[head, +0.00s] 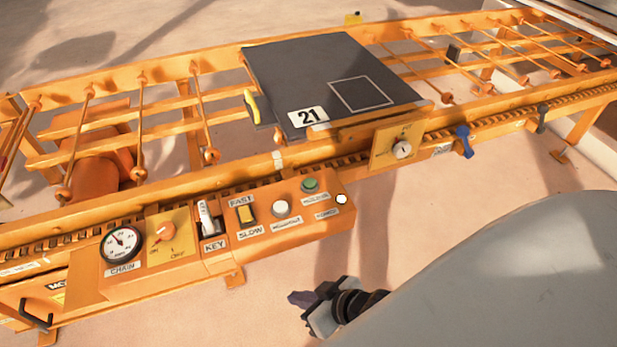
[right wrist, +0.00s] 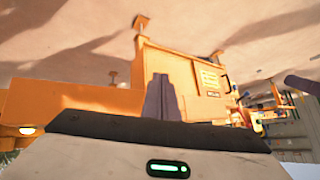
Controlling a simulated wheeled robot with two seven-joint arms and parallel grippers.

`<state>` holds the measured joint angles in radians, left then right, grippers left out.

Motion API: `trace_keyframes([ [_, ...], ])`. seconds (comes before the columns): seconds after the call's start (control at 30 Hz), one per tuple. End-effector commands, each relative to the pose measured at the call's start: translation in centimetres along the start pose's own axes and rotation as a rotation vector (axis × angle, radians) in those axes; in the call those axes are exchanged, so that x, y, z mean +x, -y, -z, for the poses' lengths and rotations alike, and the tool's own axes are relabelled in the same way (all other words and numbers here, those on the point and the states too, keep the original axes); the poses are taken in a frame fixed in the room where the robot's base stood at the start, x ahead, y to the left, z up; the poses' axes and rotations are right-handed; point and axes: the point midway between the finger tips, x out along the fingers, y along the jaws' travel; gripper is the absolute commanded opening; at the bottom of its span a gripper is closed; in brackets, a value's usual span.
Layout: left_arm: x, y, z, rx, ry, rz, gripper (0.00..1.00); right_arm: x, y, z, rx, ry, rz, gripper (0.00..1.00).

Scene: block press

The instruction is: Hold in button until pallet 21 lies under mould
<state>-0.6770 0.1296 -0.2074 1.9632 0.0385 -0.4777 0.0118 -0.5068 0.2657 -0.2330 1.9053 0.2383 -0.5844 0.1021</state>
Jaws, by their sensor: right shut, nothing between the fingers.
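Pallet 21 (head: 285,70) is a dark grey slab with a white "21" label and a white square outline. It lies flat on the orange roller conveyor (head: 130,205). On the control box in front are a white button (head: 281,207) and a green button (head: 310,185); their small labels are too blurred to read surely. My right gripper (head: 294,298) is below and in front of the box, apart from it, shut and empty. Its closed fingers also show in the right wrist view (right wrist: 160,97). I cannot identify the mould. My left gripper is out of view.
The box also carries a chain gauge (head: 121,244), an orange on/off knob (head: 166,232), a key switch (head: 207,217) and a fast/slow rocker (head: 246,215). Another knob plate (head: 396,146) and a blue handle (head: 463,141) sit farther right. Floor is open in front.

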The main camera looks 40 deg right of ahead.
Motion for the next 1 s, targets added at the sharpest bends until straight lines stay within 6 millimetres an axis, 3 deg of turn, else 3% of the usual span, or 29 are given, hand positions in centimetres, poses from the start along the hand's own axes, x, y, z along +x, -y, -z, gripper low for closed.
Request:
trace_keyframes([
  [0.03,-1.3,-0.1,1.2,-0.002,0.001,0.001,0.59,-0.2,-1.5,3.8,0.019,-0.001,0.014,0.0],
  [0.2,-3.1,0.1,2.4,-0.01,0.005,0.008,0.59,-0.5,-7.4,13.2,0.183,0.044,0.04,0.0],
  [0.4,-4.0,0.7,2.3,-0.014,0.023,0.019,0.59,-2.4,-13.8,21.8,0.359,0.034,0.02,0.0],
  [0.5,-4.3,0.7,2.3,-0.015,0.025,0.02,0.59,-3.4,-16.5,25.0,0.437,0.008,0.01,0.0],
  [0.7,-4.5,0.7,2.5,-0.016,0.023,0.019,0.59,-4.6,-19.1,28.0,0.517,-0.027,0.002,0.0],
  [1.0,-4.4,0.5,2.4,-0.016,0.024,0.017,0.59,-4.7,-19.3,28.3,0.525,-0.032,0.002,0.0],
])
